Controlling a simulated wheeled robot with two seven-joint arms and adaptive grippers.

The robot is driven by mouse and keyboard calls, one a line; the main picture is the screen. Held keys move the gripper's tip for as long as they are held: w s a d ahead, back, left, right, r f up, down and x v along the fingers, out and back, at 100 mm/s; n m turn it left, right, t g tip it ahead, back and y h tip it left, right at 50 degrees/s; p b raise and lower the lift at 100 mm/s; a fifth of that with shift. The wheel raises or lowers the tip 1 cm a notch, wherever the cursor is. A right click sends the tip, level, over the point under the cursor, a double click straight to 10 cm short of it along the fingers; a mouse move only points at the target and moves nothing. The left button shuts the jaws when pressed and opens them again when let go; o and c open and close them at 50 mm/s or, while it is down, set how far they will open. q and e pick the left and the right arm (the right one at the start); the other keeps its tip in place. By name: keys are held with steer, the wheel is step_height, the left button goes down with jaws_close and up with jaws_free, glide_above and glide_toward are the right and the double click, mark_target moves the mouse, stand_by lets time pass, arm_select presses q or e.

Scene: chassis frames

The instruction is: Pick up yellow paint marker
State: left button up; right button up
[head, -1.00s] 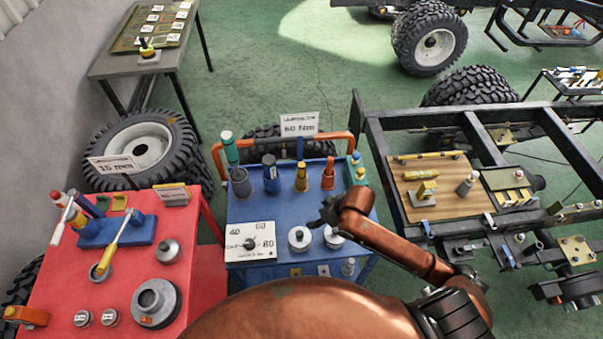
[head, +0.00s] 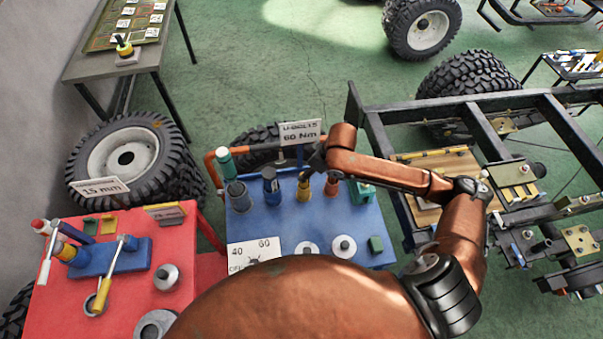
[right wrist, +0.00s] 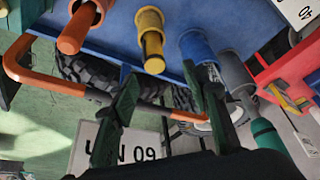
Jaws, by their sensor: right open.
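The yellow paint marker (right wrist: 153,50) stands in a yellow holder (right wrist: 148,19) on the blue cart. In the head view the yellow holder (head: 303,192) is in the back row, partly behind my right gripper. My right gripper (head: 318,160) is above and behind that row. In the right wrist view my right gripper (right wrist: 160,90) is open and empty, its two dark fingers apart. The marker shows just beyond the gap between the fingertips, apart from them. My left gripper is not in view.
A blue holder (right wrist: 196,48) and an orange holder (right wrist: 82,27) flank the yellow one. An orange rail (right wrist: 75,90) and a sign (right wrist: 115,150) are at the cart's back. A red cart (head: 128,285) stands left; a chassis frame (head: 380,150) stands right.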

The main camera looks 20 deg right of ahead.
mark_target(304, 185)
steer(key=shift+w+a+f, duration=0.3)
steer(key=shift+w+f, duration=0.3)
steer(key=shift+f, duration=0.15)
step_height(304, 185, down, 2)
steer(key=shift+d+f, duration=0.15)
steer(key=x, duration=0.2)
steer(key=shift+w+d+f, duration=0.15)
steer(key=shift+w+f, duration=0.15)
steer(key=shift+f, duration=0.05)
steer(key=shift+w+f, duration=0.1)
steer(key=shift+f, duration=0.35)
steer(key=c, duration=0.7)
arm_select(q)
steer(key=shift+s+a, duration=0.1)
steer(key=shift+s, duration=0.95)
arm_select(e)
jaws_close()
